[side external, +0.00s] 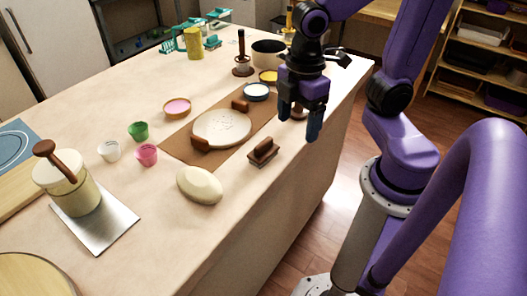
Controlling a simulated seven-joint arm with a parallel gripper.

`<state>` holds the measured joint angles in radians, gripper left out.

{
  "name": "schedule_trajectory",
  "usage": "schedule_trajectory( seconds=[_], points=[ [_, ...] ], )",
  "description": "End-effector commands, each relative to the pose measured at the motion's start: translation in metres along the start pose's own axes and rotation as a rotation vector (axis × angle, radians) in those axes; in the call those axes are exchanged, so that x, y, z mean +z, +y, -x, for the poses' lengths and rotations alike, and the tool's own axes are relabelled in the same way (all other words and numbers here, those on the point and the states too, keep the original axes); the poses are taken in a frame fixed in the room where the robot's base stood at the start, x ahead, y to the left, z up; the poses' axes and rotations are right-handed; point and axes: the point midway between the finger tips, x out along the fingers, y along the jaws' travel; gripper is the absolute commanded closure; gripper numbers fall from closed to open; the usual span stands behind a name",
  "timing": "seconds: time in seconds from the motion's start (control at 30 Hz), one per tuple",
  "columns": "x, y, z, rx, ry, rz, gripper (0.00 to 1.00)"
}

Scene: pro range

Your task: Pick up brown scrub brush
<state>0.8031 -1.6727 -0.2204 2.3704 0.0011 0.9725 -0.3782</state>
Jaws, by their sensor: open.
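A brown scrub brush (263,152) with a raised handle lies on the light countertop, near its front edge and just right of the brown mat. My gripper (299,124) is open and empty. It points down, above and to the right of the brush in the picture, apart from it. Part of a small item behind the fingers is hidden.
A pale oval lump (200,186) lies left of the brush. A round board with brown handles (222,129) rests on a brown mat (180,150). Small cups, including a pink one (146,155), stand further left. Bare countertop surrounds the brush's front side.

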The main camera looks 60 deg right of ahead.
Motion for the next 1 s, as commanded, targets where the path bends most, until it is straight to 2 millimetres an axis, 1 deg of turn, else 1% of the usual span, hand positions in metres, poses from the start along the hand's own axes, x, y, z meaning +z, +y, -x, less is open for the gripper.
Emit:
schedule_trajectory(
  seconds=[0.03, 0.2, 0.3, 0.4, 0.5, 0.57, 0.67, 1.0],
  points=[
    [-0.004, 0.013, 0.003, 0.0, -0.003, 0.02, 0.21],
    [-0.012, 0.055, 0.011, -0.003, -0.011, 0.121, 0.21],
    [-0.013, 0.075, 0.015, -0.005, -0.014, 0.171, 0.21],
    [-0.013, 0.089, 0.018, -0.007, -0.016, 0.209, 0.21],
    [-0.012, 0.097, 0.019, -0.008, -0.017, 0.232, 0.21],
    [-0.012, 0.099, 0.018, -0.009, -0.018, 0.239, 0.21],
    [-0.011, 0.1, 0.009, -0.012, -0.02, 0.244, 0.21],
    [-0.009, 0.098, -0.052, -0.014, -0.023, 0.242, 0.21]
  ],
)
